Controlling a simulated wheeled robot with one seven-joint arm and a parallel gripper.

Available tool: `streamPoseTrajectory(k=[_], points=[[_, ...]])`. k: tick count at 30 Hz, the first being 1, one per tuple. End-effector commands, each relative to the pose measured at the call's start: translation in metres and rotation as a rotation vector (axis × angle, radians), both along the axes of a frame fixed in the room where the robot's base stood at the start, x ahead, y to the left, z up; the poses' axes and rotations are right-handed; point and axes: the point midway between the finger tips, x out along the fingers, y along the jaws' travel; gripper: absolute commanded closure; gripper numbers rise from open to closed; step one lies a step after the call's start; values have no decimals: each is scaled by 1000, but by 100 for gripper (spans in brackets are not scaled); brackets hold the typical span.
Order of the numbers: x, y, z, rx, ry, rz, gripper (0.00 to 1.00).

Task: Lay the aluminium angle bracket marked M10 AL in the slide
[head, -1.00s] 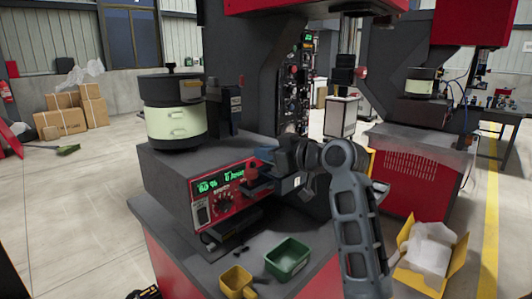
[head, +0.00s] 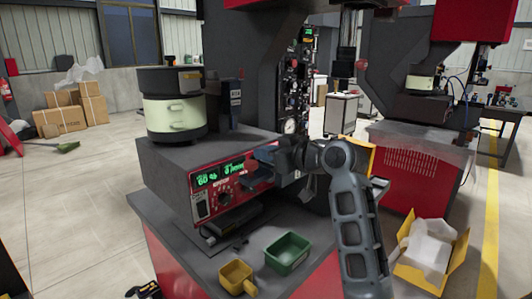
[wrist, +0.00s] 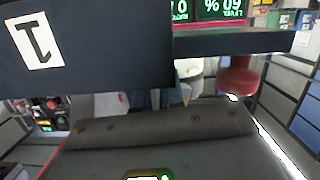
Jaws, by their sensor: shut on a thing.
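My gripper (head: 264,157) is in front of the upper right part of the red control panel (head: 212,187) in the head view. Its fingers (wrist: 160,98) show only partly in the wrist view, below a dark block (wrist: 100,75) marked 1. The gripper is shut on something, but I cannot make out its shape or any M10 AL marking. I cannot clearly pick out the slide. A dark ledge (head: 228,232) lies under the panel, partly in shadow.
The feeder bowl (head: 172,115) stands on the grey housing. A green bin (head: 288,252) and a yellow scoop-like bin (head: 237,276) stand on the bench front. A red rounded part (wrist: 238,76) is close by in the wrist view. An open yellow carton (head: 432,250) is on the floor.

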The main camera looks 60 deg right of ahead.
Motion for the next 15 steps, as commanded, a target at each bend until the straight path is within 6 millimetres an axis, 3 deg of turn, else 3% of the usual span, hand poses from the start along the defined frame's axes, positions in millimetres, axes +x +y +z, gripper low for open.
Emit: streamPoseTrajectory(k=[10, 11, 15], points=[[0, 0, -9, -1, 0, 0, 100], [0, 0, -9, -1, 0, 0, 91], [0, 0, -9, 1, 2, 1, 78]])
